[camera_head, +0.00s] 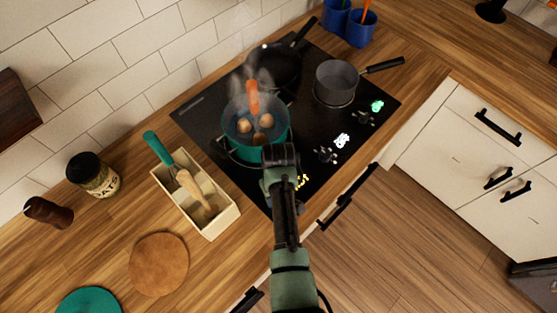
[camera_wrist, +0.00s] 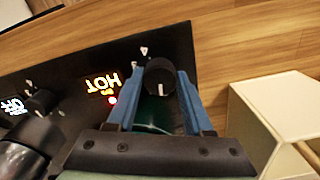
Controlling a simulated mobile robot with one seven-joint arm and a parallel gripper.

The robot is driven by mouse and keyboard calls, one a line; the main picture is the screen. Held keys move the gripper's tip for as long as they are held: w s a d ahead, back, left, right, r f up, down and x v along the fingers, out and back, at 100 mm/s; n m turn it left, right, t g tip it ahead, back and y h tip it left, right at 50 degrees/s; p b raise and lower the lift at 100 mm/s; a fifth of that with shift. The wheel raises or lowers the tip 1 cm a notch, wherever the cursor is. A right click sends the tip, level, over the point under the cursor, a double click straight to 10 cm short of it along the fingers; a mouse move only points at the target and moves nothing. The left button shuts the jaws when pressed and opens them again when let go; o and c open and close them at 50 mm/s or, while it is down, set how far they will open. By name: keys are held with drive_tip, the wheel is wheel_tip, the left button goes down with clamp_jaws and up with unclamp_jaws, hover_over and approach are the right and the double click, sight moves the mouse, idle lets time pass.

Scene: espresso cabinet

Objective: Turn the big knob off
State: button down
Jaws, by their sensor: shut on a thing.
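In the wrist view, a black round knob (camera_wrist: 160,74) with a pale mark sits on the stove's dark panel. My gripper (camera_wrist: 157,84) has one blue finger on each side of the knob and is shut on it. A lit HOT display (camera_wrist: 102,86) with a red light shows left of the knob. In the head view, my wrist hides this knob, and part of a yellow display (camera_head: 302,181) shows beside my arm. I cannot tell whether it is the big knob.
A teal pot (camera_head: 257,127) with an orange-handled utensil steams close to my wrist. A grey saucepan (camera_head: 336,82) and a dark pan (camera_head: 272,64) stand behind. Two other knobs (camera_head: 326,155) (camera_head: 362,118) are to the right. A utensil box (camera_head: 211,207) stands left.

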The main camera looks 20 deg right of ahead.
drive_tip(key=shift+w+r+n, duration=0.1)
drive_tip(key=shift+n, duration=0.8)
drive_tip(key=shift+c, duration=1.5)
unclamp_jaws()
wheel_tip(320, 180, up, 13)
drive_tip(key=b, duration=0.1)
